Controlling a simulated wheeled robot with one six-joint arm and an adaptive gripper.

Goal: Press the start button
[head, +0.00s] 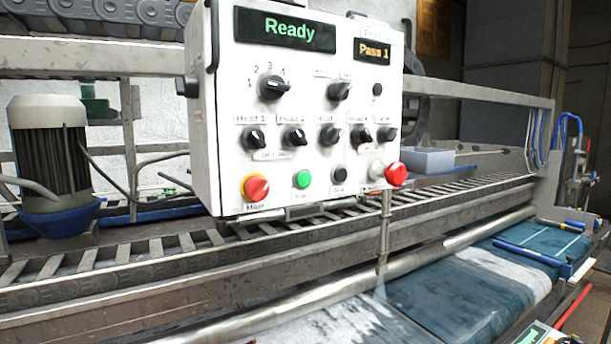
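A white control box (300,110) hangs at the upper middle of the head view. A round green button (302,179) sits on its lower row and looks like the start button; its small label is too blurred to read. Left of it is a red and yellow Main switch (256,187). Right of it are a black button (339,174) and a red mushroom button (396,174). The upper screen (284,31) reads "Ready" and the smaller one (374,50) reads "Pass 1". My gripper is not in view, and nothing covers the green button.
Several black rotary knobs (272,88) stick out above the buttons. A metal post (384,240) stands below the box. Behind it run a slatted rail (130,256) and a grey motor (48,150). Blue rug (450,290) lies on the bed at lower right.

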